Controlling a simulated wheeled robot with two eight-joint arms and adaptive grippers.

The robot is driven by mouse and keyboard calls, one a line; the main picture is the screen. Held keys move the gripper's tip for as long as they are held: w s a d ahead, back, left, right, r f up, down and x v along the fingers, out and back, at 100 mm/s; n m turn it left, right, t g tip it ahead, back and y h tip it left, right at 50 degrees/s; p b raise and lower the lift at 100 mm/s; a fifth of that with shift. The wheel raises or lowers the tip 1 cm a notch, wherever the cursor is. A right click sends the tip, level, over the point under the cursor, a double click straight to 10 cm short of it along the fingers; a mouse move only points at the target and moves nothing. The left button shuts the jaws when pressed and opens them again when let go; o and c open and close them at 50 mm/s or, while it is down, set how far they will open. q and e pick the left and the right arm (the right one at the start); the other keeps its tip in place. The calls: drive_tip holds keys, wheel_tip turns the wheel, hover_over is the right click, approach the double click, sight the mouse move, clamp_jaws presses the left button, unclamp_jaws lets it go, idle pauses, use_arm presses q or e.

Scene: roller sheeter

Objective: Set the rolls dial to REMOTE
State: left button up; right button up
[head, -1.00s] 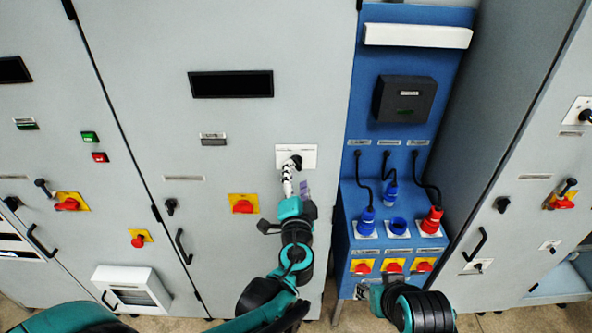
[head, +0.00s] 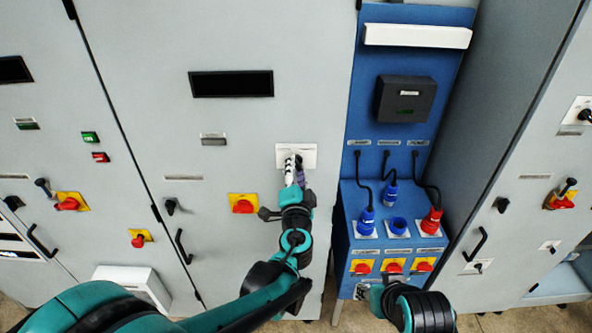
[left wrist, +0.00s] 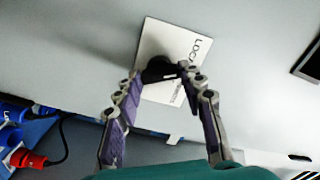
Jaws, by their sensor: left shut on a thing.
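The rolls dial is a black knob on a white plate (head: 309,150) on the grey cabinet door; the plate also shows in the left wrist view (left wrist: 185,45). My left gripper (head: 295,168) reaches it from below. In the left wrist view its fingers (left wrist: 160,76) are closed on the black knob (left wrist: 157,67), one on each side. The letters "LOC" are readable on the plate; other lettering is partly hidden by a finger. The knob's pointing direction cannot be told.
A red switch on a yellow plate (head: 243,204) sits left of my left gripper. To the right, a blue socket panel (head: 349,215) carries blue and red plugs (head: 431,220) with hanging cables. A black door handle (head: 183,246) sticks out at lower left.

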use_arm(q)
drive_tip(key=shift+m, duration=0.3)
drive_tip(key=m+b, duration=0.2)
drive_tip(key=m, duration=0.9)
drive_tip(key=shift+m, duration=0.3)
idle(0.4)
drive_tip(key=o, duration=1.2)
drive_tip(key=shift+c, duration=0.2)
drive_tip(key=s, duration=1.2)
